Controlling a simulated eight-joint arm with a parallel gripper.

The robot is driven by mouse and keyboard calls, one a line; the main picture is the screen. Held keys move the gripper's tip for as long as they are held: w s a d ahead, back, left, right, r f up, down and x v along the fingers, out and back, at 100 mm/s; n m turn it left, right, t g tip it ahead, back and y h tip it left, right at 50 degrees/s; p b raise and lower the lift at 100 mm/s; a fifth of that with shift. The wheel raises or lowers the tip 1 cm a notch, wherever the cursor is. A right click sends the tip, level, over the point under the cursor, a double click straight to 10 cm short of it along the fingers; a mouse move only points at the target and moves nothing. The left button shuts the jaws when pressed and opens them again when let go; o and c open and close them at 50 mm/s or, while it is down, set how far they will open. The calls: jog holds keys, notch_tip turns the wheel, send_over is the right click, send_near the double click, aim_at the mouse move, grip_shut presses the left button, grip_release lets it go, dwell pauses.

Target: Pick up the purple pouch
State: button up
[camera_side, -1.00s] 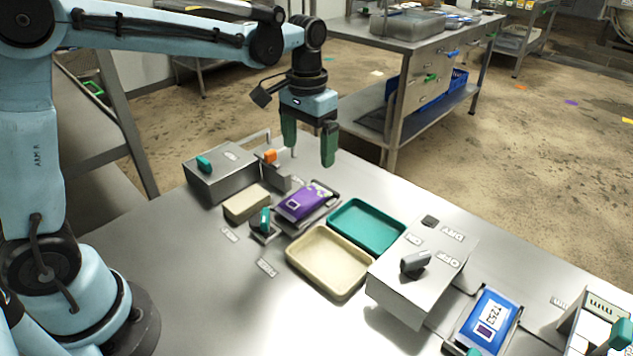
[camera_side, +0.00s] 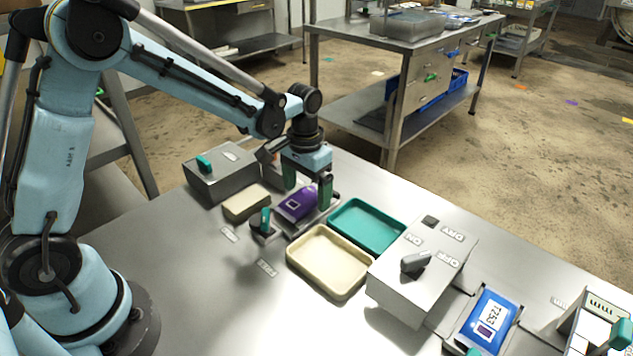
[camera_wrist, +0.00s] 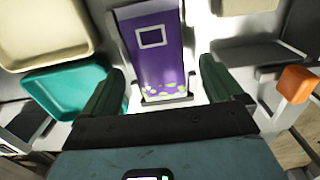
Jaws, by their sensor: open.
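The purple pouch (camera_side: 297,204) lies on a grey metal holder (camera_side: 303,226) on the table. It has a small white square and a light speckled band at one end. In the wrist view the pouch (camera_wrist: 155,50) lies between the fingers, with its speckled end nearest me. My gripper (camera_side: 307,199) is open and low over the pouch, one green finger at each side. In the wrist view both fingers of my gripper (camera_wrist: 165,92) stand apart from the pouch, with gaps showing. The fingers hide part of the pouch in the side view.
A cream tray (camera_side: 328,287) and a teal tray (camera_side: 343,215) are right of the pouch. A beige block (camera_side: 246,203) and a teal-handled knob (camera_side: 265,222) are left of it. An orange knob (camera_wrist: 296,84) is near the right finger. A switch box (camera_side: 402,300) stands farther right.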

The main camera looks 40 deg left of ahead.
jog(key=shift+f, duration=0.45)
jog(key=c, duration=1.2)
jog(key=shift+r, duration=0.1)
